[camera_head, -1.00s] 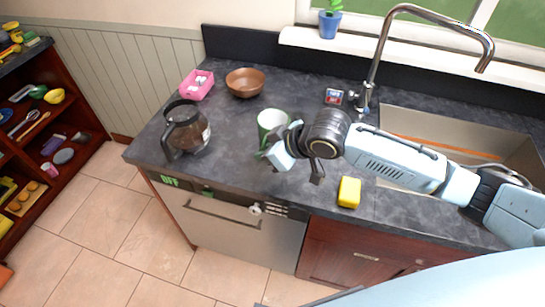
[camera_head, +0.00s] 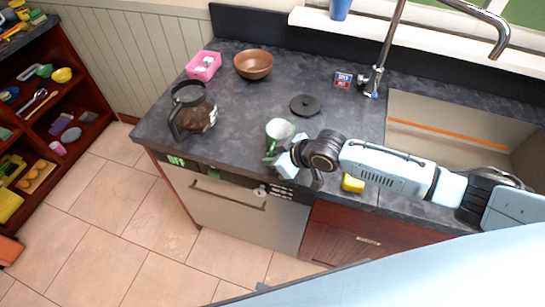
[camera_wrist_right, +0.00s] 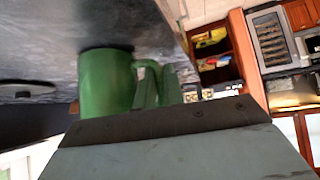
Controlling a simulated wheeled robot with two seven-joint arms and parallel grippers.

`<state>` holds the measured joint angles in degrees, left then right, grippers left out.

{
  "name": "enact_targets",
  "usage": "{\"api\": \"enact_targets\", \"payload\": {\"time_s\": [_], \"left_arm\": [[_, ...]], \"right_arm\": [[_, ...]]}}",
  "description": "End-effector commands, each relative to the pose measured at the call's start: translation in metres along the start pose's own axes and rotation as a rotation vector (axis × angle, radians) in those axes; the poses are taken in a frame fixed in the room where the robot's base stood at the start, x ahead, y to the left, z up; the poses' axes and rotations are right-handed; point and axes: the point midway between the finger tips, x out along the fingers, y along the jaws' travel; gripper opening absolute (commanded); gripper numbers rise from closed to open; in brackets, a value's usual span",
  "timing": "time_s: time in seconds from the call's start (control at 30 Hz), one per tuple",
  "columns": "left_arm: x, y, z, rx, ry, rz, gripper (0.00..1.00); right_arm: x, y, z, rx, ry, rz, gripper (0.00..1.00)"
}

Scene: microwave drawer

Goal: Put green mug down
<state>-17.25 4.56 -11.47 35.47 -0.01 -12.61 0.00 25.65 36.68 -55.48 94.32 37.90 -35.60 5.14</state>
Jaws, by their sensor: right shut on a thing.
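The green mug (camera_head: 279,131) has a pale inside and is near the front edge of the dark countertop (camera_head: 240,118), above the dishwasher. My right gripper (camera_head: 281,155) is at the mug's near side. In the right wrist view the green mug (camera_wrist_right: 105,82) shows close up, with its handle (camera_wrist_right: 150,78) between my gripper's fingers (camera_wrist_right: 158,88). The right gripper is shut on the mug by its handle. The mug's base appears at or very near the counter surface; I cannot tell if it touches. My left gripper is not in view.
A glass coffee pot (camera_head: 193,112) stands to the left. A black round lid (camera_head: 305,105) lies behind the mug. A brown bowl (camera_head: 253,64) and pink container (camera_head: 204,66) are at the back. A yellow sponge (camera_head: 352,183) is partly under my arm; the sink (camera_head: 440,145) is right.

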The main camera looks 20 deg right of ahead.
Motion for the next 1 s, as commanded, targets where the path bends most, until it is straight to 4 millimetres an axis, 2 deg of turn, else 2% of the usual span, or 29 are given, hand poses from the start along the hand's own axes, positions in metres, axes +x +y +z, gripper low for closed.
{"api": "enact_targets", "payload": {"time_s": [0.13,0.17,0.3,0.53,0.67,0.77,1.0], "left_arm": [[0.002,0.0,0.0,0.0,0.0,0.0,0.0],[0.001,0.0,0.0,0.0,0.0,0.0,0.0],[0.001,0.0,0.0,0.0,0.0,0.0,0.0],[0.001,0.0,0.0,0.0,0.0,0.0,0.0],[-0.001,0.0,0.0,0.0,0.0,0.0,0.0],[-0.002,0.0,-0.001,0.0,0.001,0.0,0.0],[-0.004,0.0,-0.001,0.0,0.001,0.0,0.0]], "right_arm": [[0.002,0.0,0.001,0.0,0.002,0.001,0.0],[0.002,0.0,0.002,0.001,0.0,0.0,0.14],[0.001,0.0,0.002,0.001,-0.001,0.001,0.32],[0.001,0.0,0.001,0.001,-0.001,0.001,0.32],[-0.006,0.001,0.0,0.001,-0.001,0.001,0.32],[-0.019,0.001,0.001,0.001,-0.002,0.001,0.32],[-0.066,0.0,0.0,-0.002,-0.002,0.001,0.32]]}}
